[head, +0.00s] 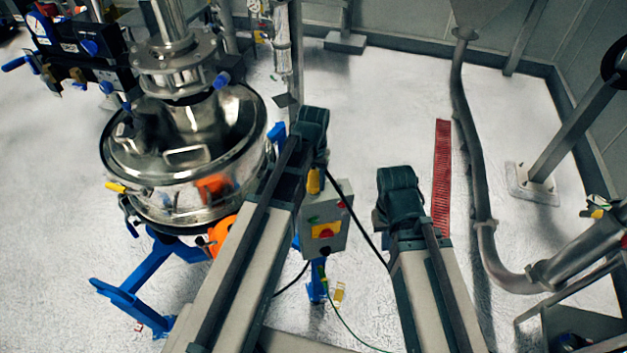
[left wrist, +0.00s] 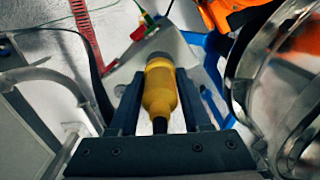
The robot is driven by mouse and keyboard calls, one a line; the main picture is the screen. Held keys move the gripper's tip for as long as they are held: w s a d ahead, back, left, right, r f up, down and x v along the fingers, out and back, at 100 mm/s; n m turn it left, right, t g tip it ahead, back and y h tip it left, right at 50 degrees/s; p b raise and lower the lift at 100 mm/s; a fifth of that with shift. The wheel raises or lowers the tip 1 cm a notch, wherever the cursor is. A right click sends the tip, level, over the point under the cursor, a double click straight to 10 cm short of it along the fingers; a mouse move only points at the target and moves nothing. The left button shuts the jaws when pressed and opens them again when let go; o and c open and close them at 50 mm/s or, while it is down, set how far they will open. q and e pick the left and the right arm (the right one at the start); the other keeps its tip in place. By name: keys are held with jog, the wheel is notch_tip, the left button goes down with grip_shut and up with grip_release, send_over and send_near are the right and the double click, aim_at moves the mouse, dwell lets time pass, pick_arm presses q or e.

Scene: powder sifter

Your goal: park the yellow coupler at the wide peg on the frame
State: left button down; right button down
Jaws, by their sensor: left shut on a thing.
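The yellow coupler (left wrist: 160,88) is between the two dark fingers of my left gripper (left wrist: 160,76), which is shut on it. Its dark end ring points away from the palm, and a black lead comes out at the palm end. In the head view a yellow piece that looks like the coupler (head: 313,181) shows just below the end of my left arm, by a grey control box (head: 325,222). The blue frame (head: 150,275) carries the steel sifter vessel (head: 185,165). I cannot make out the wide peg. My right arm's dark end shows, but its jaws do not.
The vessel with its orange part (head: 222,234) is close beside my left arm. A black cable runs between my arms. A red slotted strip (head: 441,175) lies on the floor, and a grey pipe (head: 470,160) runs at the right. Floor at the far left is clear.

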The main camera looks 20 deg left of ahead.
pick_arm(q)
jog(key=shift+f+b, duration=0.85)
dwell(0.6)
jog(key=shift+c, duration=1.4)
grip_release()
jog(key=shift+r, duration=0.15)
notch_tip(320, 180, up, 14)
jog(key=p, duration=1.4)
jog(key=s+d+f+m+b, duration=0.1)
jog(key=s+d+f+b, duration=0.2)
jog(key=f+b, duration=0.3)
jog(key=s+d+f+m+b, duration=0.1)
jog(key=s+d+f+b, duration=0.3)
jog(key=s+f+b, duration=0.2)
jog(key=s+d+f+m+y+b, duration=0.1)
jog(key=s+d+f+b, duration=0.2)
jog(key=s+f+b, duration=0.2)
notch_tip(320, 180, down, 3)
jog(key=b, duration=0.2)
jog(key=shift+s+d+b, duration=0.2)
jog(key=shift+d+b, duration=0.05)
jog(key=shift+b, duration=0.1)
